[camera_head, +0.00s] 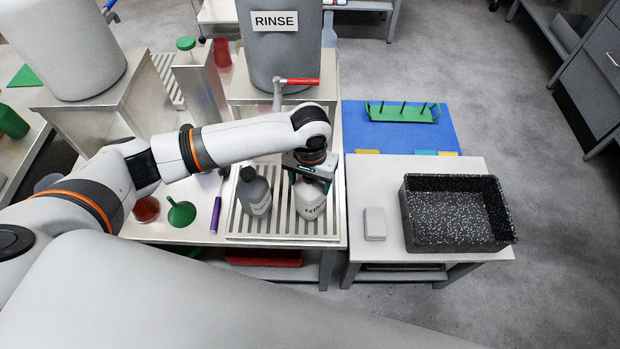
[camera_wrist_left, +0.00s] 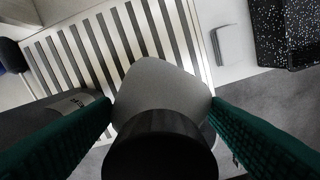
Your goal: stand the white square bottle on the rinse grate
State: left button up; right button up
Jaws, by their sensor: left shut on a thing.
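The white bottle (camera_head: 311,204), with a dark cap (camera_wrist_left: 160,145), is under my left gripper (camera_head: 309,178) at the right part of the rinse grate (camera_head: 276,228). In the left wrist view my left gripper's green fingers (camera_wrist_left: 160,110) are on either side of the bottle's shoulders, shut on it. The bottle looks upright at the grate; whether its base touches the slats cannot be told. A grey bottle (camera_head: 254,192) with a dark cap stands on the grate to its left. My right gripper is not in view.
A grey rinse tank (camera_head: 279,55) with a red-handled tap (camera_head: 298,82) stands behind the grate. A purple marker (camera_head: 215,215) and a green funnel (camera_head: 181,212) are left of it. A speckled black tray (camera_head: 456,240) and a small white block (camera_head: 375,224) are on the right table.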

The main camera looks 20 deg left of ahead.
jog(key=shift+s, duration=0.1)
pick_arm(q)
jog(key=o, duration=1.6)
jog(key=shift+f, duration=0.1)
jog(key=shift+c, duration=0.2)
jog(key=shift+o, duration=1.1)
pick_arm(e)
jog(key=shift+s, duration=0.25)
pick_arm(q)
notch_tip(320, 180, up, 12)
jog(key=shift+r+b, duration=0.2)
jog(key=shift+b, duration=0.25)
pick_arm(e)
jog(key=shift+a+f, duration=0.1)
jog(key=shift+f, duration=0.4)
pick_arm(q)
jog(key=shift+s+f, duration=0.1)
